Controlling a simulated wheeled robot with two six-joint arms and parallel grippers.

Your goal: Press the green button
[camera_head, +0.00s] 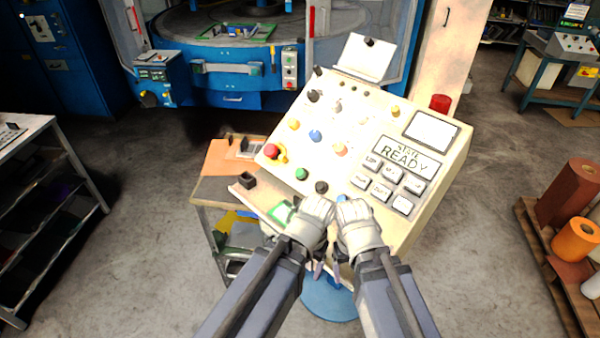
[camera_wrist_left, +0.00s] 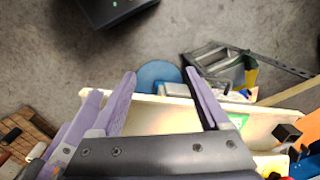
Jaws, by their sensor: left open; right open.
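The green button (camera_head: 302,174) is a round knob on the lower left of the sloping cream control panel (camera_head: 365,115). It stands left of a black knob (camera_head: 321,187) and below an orange one. My left gripper (camera_head: 318,270) and right gripper (camera_head: 335,270) are side by side below the panel's front edge, apart from the button. Their fingers are partly hidden by my wrists. In the left wrist view my left gripper (camera_wrist_left: 160,73) is open and empty, with the floor behind its fingertips. I cannot make out the green button there.
A red button (camera_head: 271,151) with a yellow collar is left of the green button. A black block (camera_head: 247,180) and a green-framed item (camera_head: 283,212) are on the panel's lower ledge. A screen reads READY (camera_head: 405,158). A pallet with rolls (camera_head: 576,239) stands right.

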